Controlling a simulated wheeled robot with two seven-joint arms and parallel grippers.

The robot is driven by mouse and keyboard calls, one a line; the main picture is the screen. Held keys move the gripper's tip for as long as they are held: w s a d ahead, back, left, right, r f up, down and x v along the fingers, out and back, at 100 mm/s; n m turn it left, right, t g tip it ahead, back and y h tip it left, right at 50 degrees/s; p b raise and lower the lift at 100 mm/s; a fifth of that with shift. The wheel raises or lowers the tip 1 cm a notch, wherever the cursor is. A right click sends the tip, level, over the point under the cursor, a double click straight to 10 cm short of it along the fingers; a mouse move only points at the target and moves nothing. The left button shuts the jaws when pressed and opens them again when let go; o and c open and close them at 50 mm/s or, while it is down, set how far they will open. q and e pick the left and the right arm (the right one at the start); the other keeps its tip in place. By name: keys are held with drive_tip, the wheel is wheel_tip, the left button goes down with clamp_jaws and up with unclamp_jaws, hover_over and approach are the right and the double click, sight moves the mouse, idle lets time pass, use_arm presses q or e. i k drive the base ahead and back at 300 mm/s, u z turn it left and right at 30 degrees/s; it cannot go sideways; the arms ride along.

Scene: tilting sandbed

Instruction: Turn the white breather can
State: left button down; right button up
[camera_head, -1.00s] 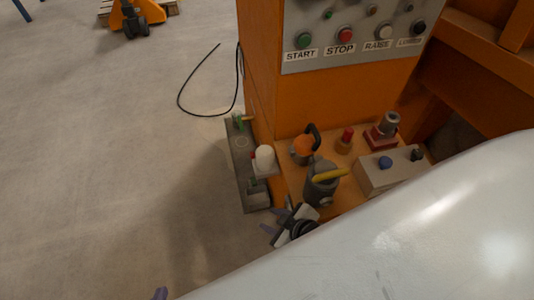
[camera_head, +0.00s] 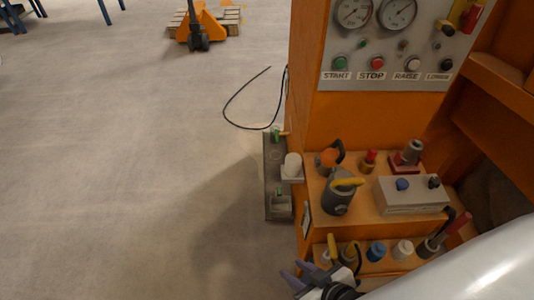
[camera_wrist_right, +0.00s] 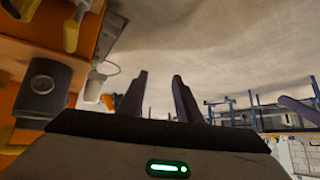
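The white breather can (camera_head: 292,164) stands upright on a small ledge at the left side of the orange cabinet. A pale rounded shape that may be the can shows left of the fingers in the right wrist view (camera_wrist_right: 94,88). My right gripper (camera_head: 296,274) is at the bottom of the head view, below the can and well apart from it. In the wrist view its two dark fingers (camera_wrist_right: 159,96) stand apart with nothing between them. My left gripper is not in the head view; a purple bar at the wrist view's right edge may be its finger.
The orange shelf holds a grey pot with a yellow handle (camera_head: 337,196), a grey box with a blue knob (camera_head: 411,195) and red fittings. A lower shelf carries several coloured caps (camera_head: 376,251). A grey tray (camera_head: 277,212) and black cable (camera_head: 228,117) lie left.

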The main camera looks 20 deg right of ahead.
sight(293, 161)
drive_tip(key=u, duration=0.2)
drive_tip(key=i, duration=0.85)
drive_tip(key=z, duration=0.25)
